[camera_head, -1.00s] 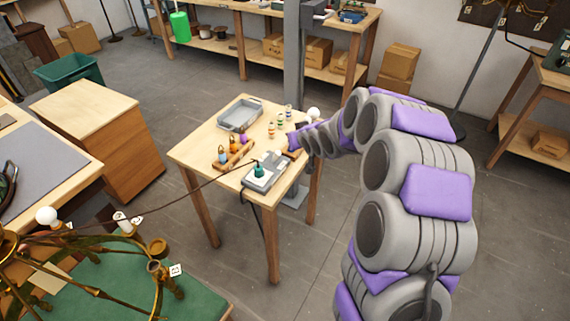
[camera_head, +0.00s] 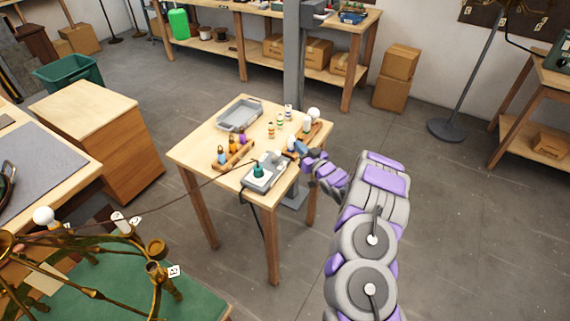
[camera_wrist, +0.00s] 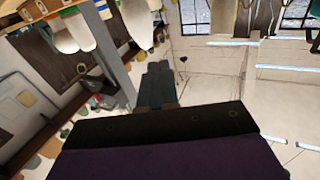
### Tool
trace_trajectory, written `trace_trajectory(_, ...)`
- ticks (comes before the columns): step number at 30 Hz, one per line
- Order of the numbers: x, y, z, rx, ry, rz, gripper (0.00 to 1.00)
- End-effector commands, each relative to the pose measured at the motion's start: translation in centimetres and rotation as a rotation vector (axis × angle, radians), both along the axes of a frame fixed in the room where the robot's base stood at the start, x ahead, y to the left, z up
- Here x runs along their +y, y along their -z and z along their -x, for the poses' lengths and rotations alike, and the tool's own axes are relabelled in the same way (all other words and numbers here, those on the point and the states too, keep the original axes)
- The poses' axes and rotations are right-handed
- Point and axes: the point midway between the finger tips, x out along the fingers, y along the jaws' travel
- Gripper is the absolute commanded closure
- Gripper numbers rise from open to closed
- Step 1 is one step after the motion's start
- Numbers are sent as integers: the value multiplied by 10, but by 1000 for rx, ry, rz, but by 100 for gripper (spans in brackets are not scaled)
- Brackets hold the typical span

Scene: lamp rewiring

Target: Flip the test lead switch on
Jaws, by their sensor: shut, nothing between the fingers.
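A grey test lead box (camera_head: 263,180) sits at the front right of the small wooden table (camera_head: 190,150). A green plug (camera_head: 258,170) stands on its near part, and a dark cable runs left from it. The box's switch is too small to make out. My gripper (camera_head: 296,148) is over the table's right edge, just behind and to the right of the box. In the wrist view, the dark fingers of my gripper (camera_wrist: 158,84) are together and empty. I cannot tell whether it touches anything.
A grey tray (camera_head: 240,115) is at the back of the table. A wooden rack with coloured pieces (camera_head: 233,155) is left of the box. Several small striped parts (camera_head: 279,120) and a white bulb (camera_head: 313,113) stand behind my gripper. A grey post (camera_head: 294,60) rises behind the table.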

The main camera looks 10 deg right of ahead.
Motion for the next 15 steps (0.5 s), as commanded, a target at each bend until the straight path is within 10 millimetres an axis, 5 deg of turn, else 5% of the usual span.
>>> trace_trajectory(15, -13, 83, 80, -222, -179, -143, 100)
